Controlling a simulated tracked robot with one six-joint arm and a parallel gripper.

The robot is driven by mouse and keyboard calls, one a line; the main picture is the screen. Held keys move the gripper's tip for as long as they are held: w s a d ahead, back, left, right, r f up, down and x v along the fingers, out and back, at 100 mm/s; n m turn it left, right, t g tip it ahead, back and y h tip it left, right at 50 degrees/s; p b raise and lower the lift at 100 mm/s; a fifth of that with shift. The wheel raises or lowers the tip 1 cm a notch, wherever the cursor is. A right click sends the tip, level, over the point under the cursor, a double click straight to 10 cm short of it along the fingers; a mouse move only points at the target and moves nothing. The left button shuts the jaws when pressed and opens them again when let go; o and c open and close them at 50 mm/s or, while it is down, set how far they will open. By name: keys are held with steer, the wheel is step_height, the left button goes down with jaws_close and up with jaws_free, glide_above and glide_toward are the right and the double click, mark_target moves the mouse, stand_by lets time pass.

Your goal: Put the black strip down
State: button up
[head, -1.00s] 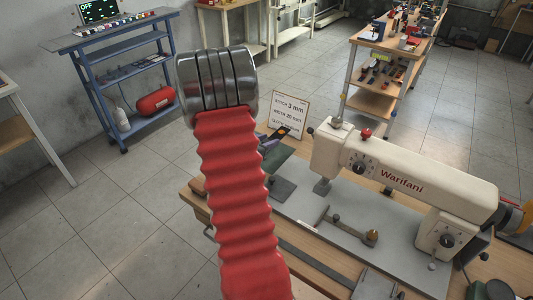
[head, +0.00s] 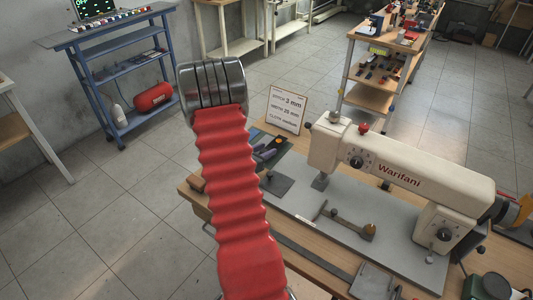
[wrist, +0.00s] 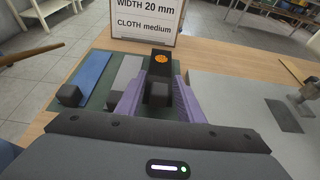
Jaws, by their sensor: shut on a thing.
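The black strip (wrist: 161,66) has an orange round mark near its far end. It lies between the two purple fingers of my gripper (wrist: 160,80), which is shut on it in the wrist view. It is over or on a dark green mat (wrist: 98,98), beside a grey strip (wrist: 128,74) and a blue strip (wrist: 90,72). I cannot tell whether its underside touches the mat.
A sign card (head: 287,109) stands just beyond the strips. A cream sewing machine (head: 400,175) with a grey bed plate is to the right on the wooden table (head: 195,189). A blue shelf rack (head: 118,75) stands at the back left.

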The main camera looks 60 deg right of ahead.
steer(key=shift+f, duration=1.2)
steer(key=o, duration=0.7)
steer(key=shift+o, duration=0.2)
steer(key=v, duration=1.2)
steer(key=shift+r, duration=0.1)
